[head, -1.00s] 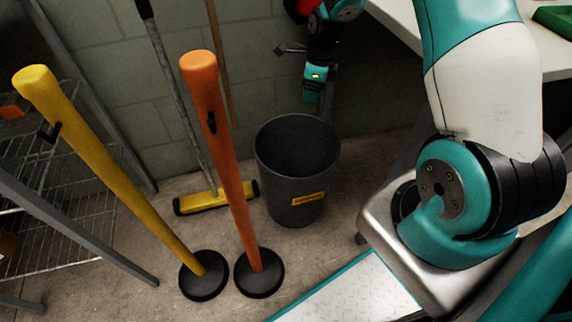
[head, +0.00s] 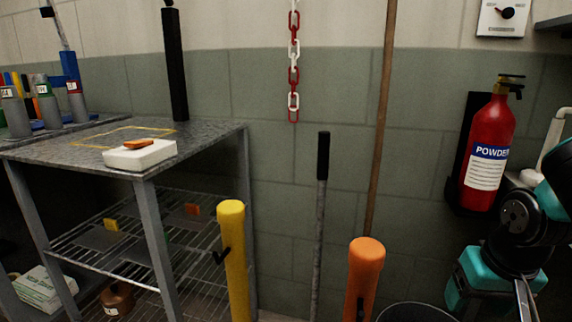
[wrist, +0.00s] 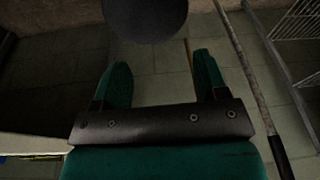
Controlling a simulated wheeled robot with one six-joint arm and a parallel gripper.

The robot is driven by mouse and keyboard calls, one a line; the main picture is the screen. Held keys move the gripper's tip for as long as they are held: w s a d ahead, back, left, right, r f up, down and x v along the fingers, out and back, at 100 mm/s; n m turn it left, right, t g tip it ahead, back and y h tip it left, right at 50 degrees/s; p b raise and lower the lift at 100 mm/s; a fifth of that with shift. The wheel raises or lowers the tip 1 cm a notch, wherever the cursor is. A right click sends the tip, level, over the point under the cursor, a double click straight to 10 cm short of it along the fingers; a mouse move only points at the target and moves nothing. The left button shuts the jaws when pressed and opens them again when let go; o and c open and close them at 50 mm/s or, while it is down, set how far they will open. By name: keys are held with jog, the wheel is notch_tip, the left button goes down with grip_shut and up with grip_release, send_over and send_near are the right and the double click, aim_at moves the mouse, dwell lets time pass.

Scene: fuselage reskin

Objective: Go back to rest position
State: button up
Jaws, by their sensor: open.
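My gripper (wrist: 160,85) shows in the wrist view with its two green fingers spread apart and nothing between them. Beyond the fingers are the floor or wall blocks and a dark round shape at the top that I cannot identify for certain. In the head view part of my arm, teal and black, shows at the right edge in front of the fire extinguisher (head: 489,150). The fingertips cannot be made out there.
A yellow post (head: 234,262) and an orange post (head: 364,280) stand in front of the block wall. The dark bin's rim (head: 415,311) shows at the bottom. A metal shelf table (head: 215,138) stands left. A red-and-white chain (head: 293,75) hangs on the wall.

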jog(key=s+a+r+n+g+y+p, duration=0.1)
jog(key=s+a+r+n+y, duration=0.1)
jog(key=s+a+r+n, duration=0.5)
jog(key=s+a+r+n+g+y, duration=0.2)
jog(key=s+a+r, duration=0.1)
jog(key=s+a, duration=0.4)
notch_tip(320, 180, up, 26)
jog(key=w+a+p, duration=0.1)
jog(key=w+p, duration=0.1)
jog(key=p, duration=2.4)
jog(key=shift+f, duration=0.25)
